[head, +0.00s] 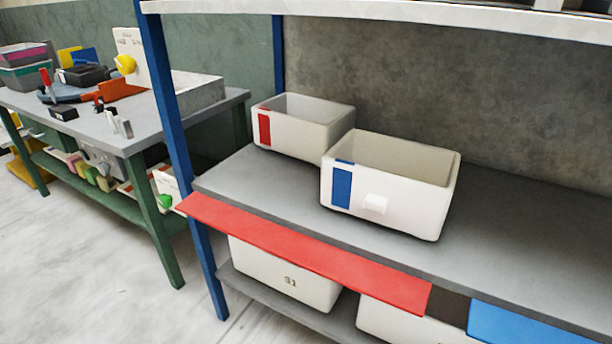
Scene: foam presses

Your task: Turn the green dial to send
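A small green dial (165,201) shows in the head view at the left, low down by the right end of the workbench. It sits on a white panel (166,181), partly hidden behind the bench leg and the blue rack post. The dial is too small to read its setting or any label. My gripper is not in view.
A yellow dial (125,65) is on a white panel above the grey workbench (130,130). A blue-posted rack (172,110) holds two white bins, one with a red label (264,129), one with a blue label (341,186). Open floor (90,260) lies at lower left.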

